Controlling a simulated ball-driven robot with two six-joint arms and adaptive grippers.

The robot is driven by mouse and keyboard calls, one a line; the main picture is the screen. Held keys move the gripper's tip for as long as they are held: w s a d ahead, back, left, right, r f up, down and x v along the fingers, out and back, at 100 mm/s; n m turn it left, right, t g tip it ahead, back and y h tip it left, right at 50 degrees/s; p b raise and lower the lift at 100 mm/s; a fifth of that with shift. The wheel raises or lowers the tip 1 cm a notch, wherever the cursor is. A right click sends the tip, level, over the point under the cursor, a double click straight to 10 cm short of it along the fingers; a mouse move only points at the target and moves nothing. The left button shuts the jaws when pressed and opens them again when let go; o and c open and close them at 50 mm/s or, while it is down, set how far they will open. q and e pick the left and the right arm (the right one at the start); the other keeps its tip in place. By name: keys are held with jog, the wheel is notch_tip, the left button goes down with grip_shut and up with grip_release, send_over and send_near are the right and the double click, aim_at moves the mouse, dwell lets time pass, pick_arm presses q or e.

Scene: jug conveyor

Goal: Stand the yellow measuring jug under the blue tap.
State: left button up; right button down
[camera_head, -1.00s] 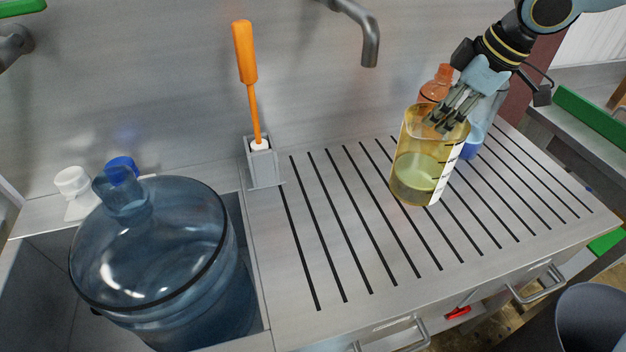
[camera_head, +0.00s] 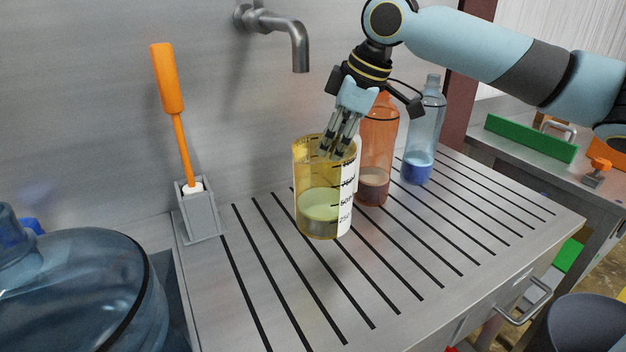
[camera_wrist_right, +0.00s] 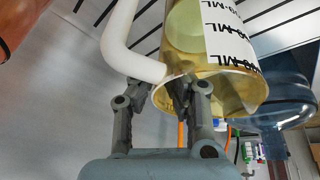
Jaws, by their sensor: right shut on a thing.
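The yellow measuring jug (camera_head: 312,185) is see-through, with a white scale label and pale liquid in its lower part. It is about upright over the slotted drainboard; I cannot tell whether its base touches. It also shows in the wrist view (camera_wrist_right: 240,90), with a white handle (camera_wrist_right: 117,42). My right gripper (camera_head: 335,147) comes from above and is shut on the jug at its rim; its fingers show in the wrist view (camera_wrist_right: 165,95). A grey metal tap (camera_head: 300,50) sticks out of the back wall, above and slightly left of the jug. I see no blue on it. My left gripper is out of view.
An orange bottle (camera_head: 379,140) stands close right of the jug, with a clear bottle of blue liquid (camera_head: 425,130) beyond. An orange-handled brush (camera_head: 168,80) stands in a grey holder (camera_head: 198,212) at left. A large blue water bottle (camera_head: 80,290) fills the left corner. The front drainboard is clear.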

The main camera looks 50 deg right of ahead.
aim_at(316, 141)
jog(key=w, duration=0.1)
jog(key=w+a+f, duration=0.2)
jog(key=shift+w, duration=0.1)
jog(key=shift+f, duration=2)
jog(key=c, duration=1.4)
grip_release()
jog(key=shift+f, duration=0.15)
jog(key=v, duration=1.2)
jog(key=shift+d, duration=0.1)
